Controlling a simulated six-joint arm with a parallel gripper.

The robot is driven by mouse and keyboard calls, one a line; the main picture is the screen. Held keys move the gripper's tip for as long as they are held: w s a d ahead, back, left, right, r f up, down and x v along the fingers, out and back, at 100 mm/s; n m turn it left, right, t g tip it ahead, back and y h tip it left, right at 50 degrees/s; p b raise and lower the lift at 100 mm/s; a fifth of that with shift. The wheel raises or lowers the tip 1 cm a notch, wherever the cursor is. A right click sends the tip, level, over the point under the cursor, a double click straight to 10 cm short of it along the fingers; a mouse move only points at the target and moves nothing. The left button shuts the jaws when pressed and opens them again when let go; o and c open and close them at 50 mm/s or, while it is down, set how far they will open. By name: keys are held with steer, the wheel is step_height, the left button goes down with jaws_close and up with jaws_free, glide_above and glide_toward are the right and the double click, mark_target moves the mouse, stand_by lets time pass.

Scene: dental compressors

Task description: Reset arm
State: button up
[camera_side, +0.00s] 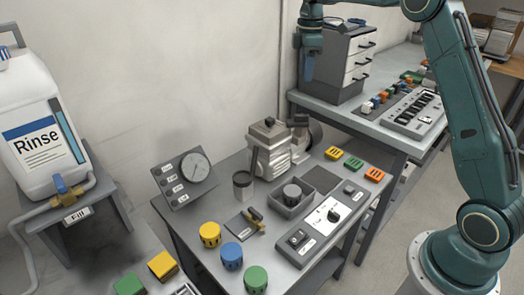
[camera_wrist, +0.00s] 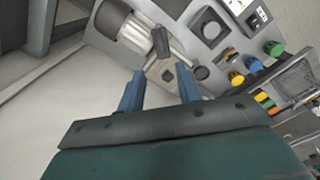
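My gripper (camera_side: 308,68) is raised high in the side view, in front of the grey drawer cabinet (camera_side: 340,65) and above the level of the work table (camera_side: 215,262). In the wrist view, its two blue fingers (camera_wrist: 157,86) stand apart with nothing between them. The compressor (camera_side: 270,147) sits at the back of the work table. It also shows in the wrist view (camera_wrist: 128,30), beyond the fingertips and not touching them.
Yellow (camera_side: 210,235), blue (camera_side: 232,256) and green (camera_side: 256,279) knobs line the table's front left. A gauge panel (camera_side: 182,180) stands at the back left. A large Rinse jug (camera_side: 38,125) is on a stand at far left. Air around my gripper looks clear.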

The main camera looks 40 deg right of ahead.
stand_by(0.3)
steer(key=s+a+r+m+t, duration=0.1)
steer(key=s+a+r+m, duration=0.1)
steer(key=s+a+r, duration=0.45)
steer(key=s+a+r+m+t, duration=0.2)
steer(key=s+a+m, duration=0.15)
steer(key=s, duration=0.55)
steer(key=s+a+f+m+t, duration=0.1)
steer(key=s+a+f+m, duration=0.1)
steer(key=s, duration=0.7)
steer(key=s+a+f+m+t, duration=0.1)
steer(key=s+a+f, duration=0.3)
steer(key=s, duration=0.6)
steer(key=shift+m+t, duration=0.3)
steer(key=shift+m, duration=0.45)
